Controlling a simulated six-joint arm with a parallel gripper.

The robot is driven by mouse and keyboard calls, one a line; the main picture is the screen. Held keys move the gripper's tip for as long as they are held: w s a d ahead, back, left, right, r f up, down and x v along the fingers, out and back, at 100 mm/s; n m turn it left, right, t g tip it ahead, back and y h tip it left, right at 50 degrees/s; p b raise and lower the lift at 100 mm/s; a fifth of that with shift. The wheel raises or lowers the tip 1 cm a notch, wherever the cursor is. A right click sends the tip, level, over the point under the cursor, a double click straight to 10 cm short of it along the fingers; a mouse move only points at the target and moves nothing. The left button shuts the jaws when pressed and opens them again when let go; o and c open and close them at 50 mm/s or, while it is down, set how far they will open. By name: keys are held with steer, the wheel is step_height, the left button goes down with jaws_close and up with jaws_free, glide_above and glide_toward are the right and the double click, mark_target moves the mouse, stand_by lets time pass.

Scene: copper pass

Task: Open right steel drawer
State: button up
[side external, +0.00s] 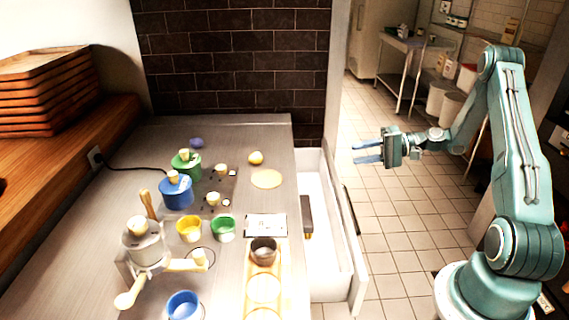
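A steel drawer (323,262) stands pulled out from the right side of the counter, its pale inside showing. A dark oblong object (306,216) lies in it. Its front panel (359,285) faces right, with a dark bar handle (351,210) along it. I see only this one drawer, so I cannot tell if it is the right one of several. My gripper (361,153) is in the air to the right of the drawer's far end, apart from the handle. Its two blue fingers point left, spread apart with nothing between them.
The counter (130,150) holds blue and green canisters, small cups (189,228), a grinder-like device (146,245) and a wooden board with round spots. Wooden trays (45,90) are stacked at the left. Open tiled floor (395,240) lies between the drawer and my base.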

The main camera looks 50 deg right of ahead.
steer(key=shift+r, duration=0.55)
steer(key=shift+a, duration=0.1)
steer(key=shift+s+d+f+g+h, duration=0.25)
steer(key=shift+f+g+h, duration=0.45)
steer(key=shift+g+h, duration=0.85)
steer(key=shift+s+d+f+g+h, duration=0.2)
steer(key=shift+s+f+g+h, duration=0.35)
steer(key=shift+g+h, duration=1.05)
steer(key=shift+s+d+f+g+h, duration=0.2)
steer(key=shift+f+g+h, duration=0.65)
steer(key=shift+g+h, duration=0.7)
steer(key=shift+f, duration=0.1)
steer(key=shift+w+a+f, duration=0.3)
steer(key=shift+w+f, duration=0.05)
steer(key=shift+f, duration=1.85)
steer(key=shift+w+a+f, duration=0.3)
steer(key=shift+f, duration=1.95)
steer(key=shift+w+a+f, duration=0.3)
steer(key=shift+w+f, duration=0.05)
steer(key=shift+f, duration=1.85)
